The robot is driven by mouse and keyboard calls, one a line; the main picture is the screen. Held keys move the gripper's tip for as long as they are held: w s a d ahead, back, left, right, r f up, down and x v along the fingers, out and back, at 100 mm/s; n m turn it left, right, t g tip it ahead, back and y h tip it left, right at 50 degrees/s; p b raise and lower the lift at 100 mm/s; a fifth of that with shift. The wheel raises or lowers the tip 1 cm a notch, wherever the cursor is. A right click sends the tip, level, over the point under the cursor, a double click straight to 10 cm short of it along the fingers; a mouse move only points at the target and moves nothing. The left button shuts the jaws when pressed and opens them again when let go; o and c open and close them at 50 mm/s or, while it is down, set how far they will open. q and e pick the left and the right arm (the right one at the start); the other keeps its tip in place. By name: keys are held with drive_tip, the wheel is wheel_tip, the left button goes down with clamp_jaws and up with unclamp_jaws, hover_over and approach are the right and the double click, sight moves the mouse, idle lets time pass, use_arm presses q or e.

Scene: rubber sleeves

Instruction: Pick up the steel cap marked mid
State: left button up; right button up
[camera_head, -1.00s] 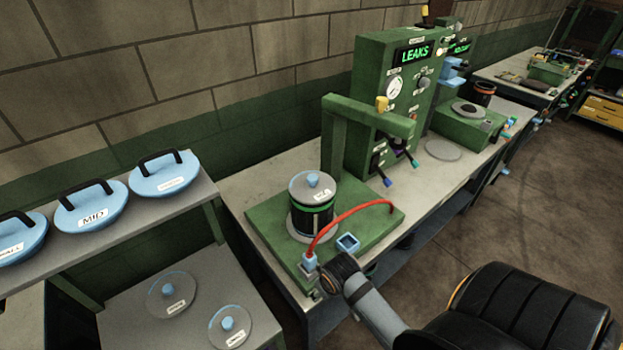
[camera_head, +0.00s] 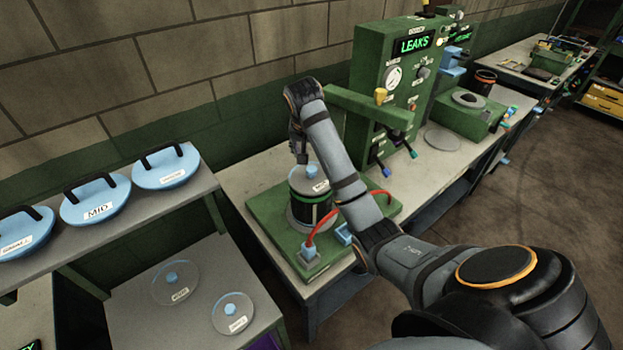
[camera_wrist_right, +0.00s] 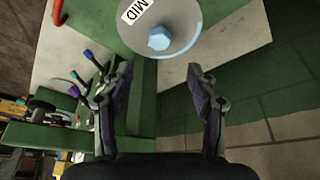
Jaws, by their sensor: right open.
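The steel cap marked MID (camera_head: 311,181) sits on top of a black cylinder (camera_head: 313,214) with a green band, on a green base plate. My right arm partly covers it in the head view. In the right wrist view the cap (camera_wrist_right: 182,22) is a grey disc with a blue hexagonal knob (camera_wrist_right: 158,39) and a MID label. My right gripper (camera_head: 301,155) is above the cap in the head view. In the right wrist view the right gripper (camera_wrist_right: 160,75) is open and empty, with the knob beyond the fingertips. My left gripper is not in view.
Blue handled lids, one marked MID (camera_head: 96,200), stand on the upper shelf at left. A red hose (camera_head: 358,221) curves in front.

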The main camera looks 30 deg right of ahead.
sight(311, 169)
drive_tip(key=b+x, duration=0.3)
drive_tip(key=x, duration=0.2)
drive_tip(key=shift+w+f, duration=0.15)
drive_tip(key=shift+f, duration=0.05)
drive_tip(key=shift+d+f+p, duration=0.1)
drive_tip(key=shift+p, duration=0.25)
drive_tip(key=f+p, duration=0.2)
drive_tip(key=shift+d+f+p, duration=0.1)
drive_tip(key=shift+d+p, duration=0.1)
drive_tip(key=shift+p, duration=0.1)
drive_tip(key=shift+x, duration=1.1)
drive_tip(key=shift+w+f, duration=0.15)
drive_tip(key=shift+f, duration=0.1)
drive_tip(key=shift+r, duration=0.1)
clamp_jaws()
